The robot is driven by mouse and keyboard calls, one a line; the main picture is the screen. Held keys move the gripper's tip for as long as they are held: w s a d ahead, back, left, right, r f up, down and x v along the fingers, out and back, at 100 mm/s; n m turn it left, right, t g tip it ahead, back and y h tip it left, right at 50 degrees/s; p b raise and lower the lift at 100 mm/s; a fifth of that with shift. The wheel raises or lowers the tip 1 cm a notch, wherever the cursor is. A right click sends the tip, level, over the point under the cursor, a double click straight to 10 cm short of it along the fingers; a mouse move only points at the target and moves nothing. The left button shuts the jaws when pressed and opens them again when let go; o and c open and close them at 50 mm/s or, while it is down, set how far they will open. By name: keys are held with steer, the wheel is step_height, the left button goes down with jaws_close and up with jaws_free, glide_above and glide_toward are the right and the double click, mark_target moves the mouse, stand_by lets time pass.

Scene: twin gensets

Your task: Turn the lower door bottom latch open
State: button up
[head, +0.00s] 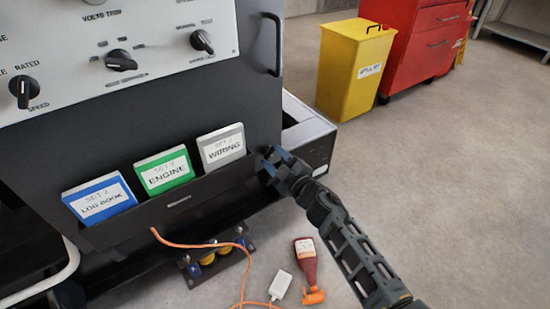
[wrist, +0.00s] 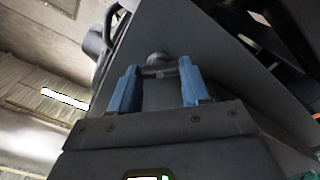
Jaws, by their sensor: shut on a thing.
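The lower door bottom latch (wrist: 156,60) shows in the wrist view as a small grey knob on the dark door panel. My gripper (wrist: 158,85) has its two blue fingers on either side of the latch and is shut on it. In the head view my gripper (head: 268,163) is at the lower right edge of the dark cabinet door (head: 150,115), just right of the document pocket. The fingers and wrist hide most of the latch there, so its turn angle cannot be told.
The pocket holds a blue log book (head: 99,197), a green engine binder (head: 164,171) and a grey wiring binder (head: 222,147). A red bottle (head: 306,262) and orange cable (head: 245,268) are on the floor. A yellow bin (head: 350,75) stands behind. Floor at right is clear.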

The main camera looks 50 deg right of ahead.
steer(key=shift+n+b, duration=0.6)
steer(key=shift+n, duration=4)
steer(key=o, duration=1.1)
steer(key=shift+c, duration=0.2)
steer(key=v, duration=0.7)
steer(key=shift+s+b, duration=0.3)
steer(key=shift+s, duration=0.1)
steer(key=shift+a, duration=0.15)
